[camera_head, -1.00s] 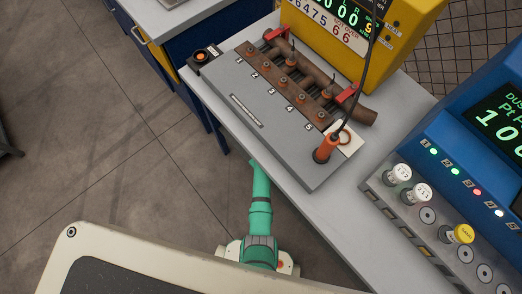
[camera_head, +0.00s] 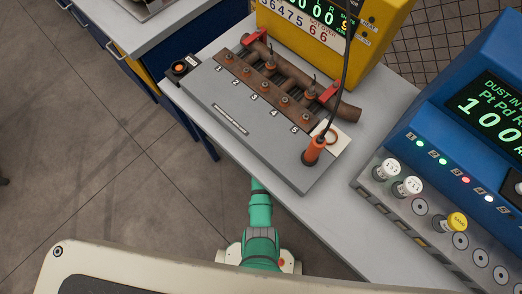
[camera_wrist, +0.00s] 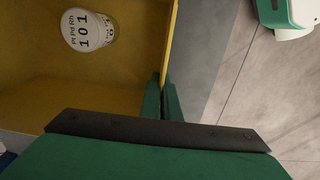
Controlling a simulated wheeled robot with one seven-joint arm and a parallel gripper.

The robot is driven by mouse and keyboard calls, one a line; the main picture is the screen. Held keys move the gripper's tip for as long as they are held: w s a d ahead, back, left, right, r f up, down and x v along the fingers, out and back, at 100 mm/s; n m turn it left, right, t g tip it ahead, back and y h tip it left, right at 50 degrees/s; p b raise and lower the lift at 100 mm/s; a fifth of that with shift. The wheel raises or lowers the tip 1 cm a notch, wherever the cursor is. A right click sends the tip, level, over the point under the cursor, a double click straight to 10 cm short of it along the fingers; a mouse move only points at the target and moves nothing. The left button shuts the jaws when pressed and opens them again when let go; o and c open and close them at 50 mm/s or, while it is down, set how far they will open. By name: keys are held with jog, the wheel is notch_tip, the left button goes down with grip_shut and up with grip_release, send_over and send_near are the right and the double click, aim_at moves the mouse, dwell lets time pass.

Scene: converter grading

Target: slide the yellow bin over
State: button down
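The yellow bin (camera_wrist: 130,92) fills the upper left of the wrist view, seen from above into its open inside. A round white-capped vial (camera_wrist: 88,30) marked "Pt Pd Rh 101" stands inside it. My gripper (camera_wrist: 164,95) has its green fingers close together, one on the inner and one on the outer side of the bin's wall. The wall appears pinched between them. The bin and my gripper are not in the head view.
In the head view a grey bench (camera_head: 345,225) carries a grey fixture (camera_head: 240,115) with a rusty pipe, a yellow instrument (camera_head: 370,35) and a blue analyzer (camera_head: 470,125) with vials. A grey surface (camera_wrist: 215,60) lies right of the bin, then open tiled floor (camera_wrist: 262,85).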

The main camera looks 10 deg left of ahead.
jog(key=c, duration=1.9)
grip_release()
jog(key=shift+c, duration=0.2)
jog(key=shift+r, duration=3.8)
jog(key=shift+s, duration=0.15)
